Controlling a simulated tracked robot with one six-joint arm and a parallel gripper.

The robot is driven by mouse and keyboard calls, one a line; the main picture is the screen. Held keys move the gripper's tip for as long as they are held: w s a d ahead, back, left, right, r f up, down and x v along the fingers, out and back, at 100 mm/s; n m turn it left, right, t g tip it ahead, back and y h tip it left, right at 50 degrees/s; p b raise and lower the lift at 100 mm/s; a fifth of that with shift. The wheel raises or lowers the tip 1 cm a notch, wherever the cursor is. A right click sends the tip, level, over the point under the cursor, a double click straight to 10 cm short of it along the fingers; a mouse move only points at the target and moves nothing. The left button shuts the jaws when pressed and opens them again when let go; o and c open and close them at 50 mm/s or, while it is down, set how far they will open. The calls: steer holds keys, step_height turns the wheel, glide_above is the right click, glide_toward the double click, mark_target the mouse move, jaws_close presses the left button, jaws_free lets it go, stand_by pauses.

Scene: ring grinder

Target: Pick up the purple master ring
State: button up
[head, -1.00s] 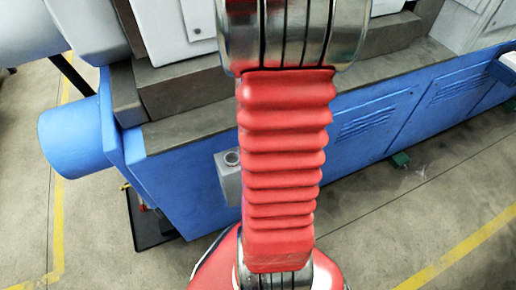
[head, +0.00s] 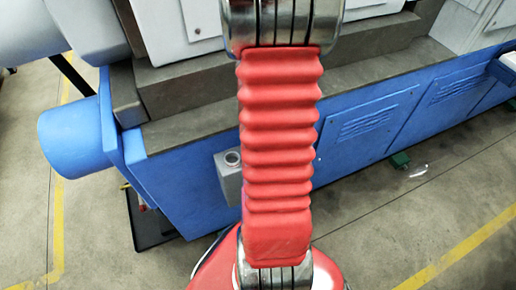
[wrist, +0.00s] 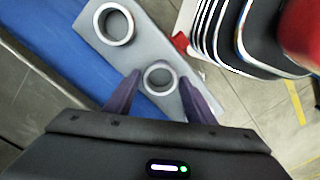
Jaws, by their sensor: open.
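In the wrist view my gripper (wrist: 159,73) is open, its two dark, purple-tinted fingers apart. A smaller silver-grey ring (wrist: 159,65) shows between the fingertips, one finger on each side. I cannot tell whether the fingertips are level with it or above it, and nothing is held. A larger silver-grey ring (wrist: 130,24) is further up and left. Both rings are on a grey plate (wrist: 149,47). Neither ring looks clearly purple. In the head view a grey box (head: 230,183) with one round silver ring (head: 232,158) on top shows beside my arm; my gripper is out of frame.
A large blue machine (head: 265,160) with grey ledges fills the back of the head view, close behind the box. Its side (wrist: 75,55) also shows in the wrist view. The concrete floor (head: 400,220) with yellow lines is open at the front right.

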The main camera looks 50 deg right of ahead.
steer(key=shift+c, duration=0.4)
steer(key=c, duration=0.9)
step_height(320, 180, up, 18)
stand_by(0.6)
stand_by(0.4)
